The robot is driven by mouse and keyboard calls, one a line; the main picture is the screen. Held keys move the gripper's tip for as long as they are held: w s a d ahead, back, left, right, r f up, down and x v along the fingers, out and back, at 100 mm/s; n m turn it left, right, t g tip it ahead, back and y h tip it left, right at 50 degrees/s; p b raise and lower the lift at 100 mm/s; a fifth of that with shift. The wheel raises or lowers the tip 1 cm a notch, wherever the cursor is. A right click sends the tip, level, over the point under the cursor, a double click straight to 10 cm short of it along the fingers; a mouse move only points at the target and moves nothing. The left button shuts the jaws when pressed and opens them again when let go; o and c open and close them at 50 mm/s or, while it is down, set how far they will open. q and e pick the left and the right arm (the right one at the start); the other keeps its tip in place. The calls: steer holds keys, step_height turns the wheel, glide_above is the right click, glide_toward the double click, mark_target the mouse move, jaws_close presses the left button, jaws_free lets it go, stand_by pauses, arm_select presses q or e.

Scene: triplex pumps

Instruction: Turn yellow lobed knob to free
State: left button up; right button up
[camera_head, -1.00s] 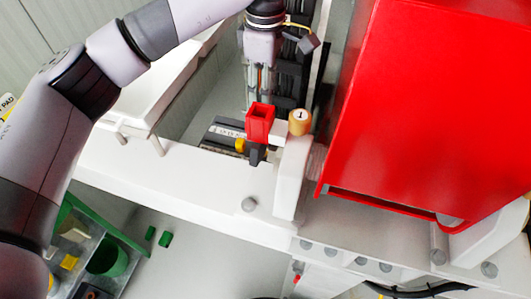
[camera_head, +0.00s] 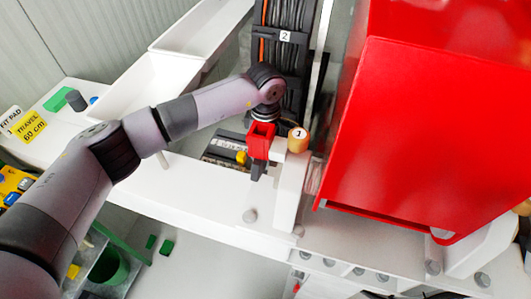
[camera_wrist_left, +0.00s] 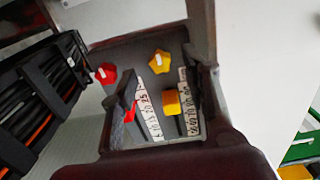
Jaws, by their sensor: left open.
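The yellow lobed knob (camera_wrist_left: 160,62) sits on a dark panel in the left wrist view, with a pale bar across its top. A red lobed knob (camera_wrist_left: 106,73) is left of it. Below them are a yellow slider (camera_wrist_left: 172,102) and a red slider (camera_wrist_left: 130,112) beside white number scales. My left gripper (camera_wrist_left: 165,115) is open, its dark parts framing the lower panel; I see nothing held. The yellow knob lies beyond it, apart as far as I can tell. My right gripper is out of view.
A large red housing (camera_head: 430,130) fills the right of the head view. White trays (camera_head: 130,85) lie behind my arm. A black cable rack (camera_wrist_left: 35,95) borders the panel's left.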

arm_select(q)
steer(key=shift+f+p, duration=0.35)
steer(key=shift+f, duration=1.3)
jaws_close()
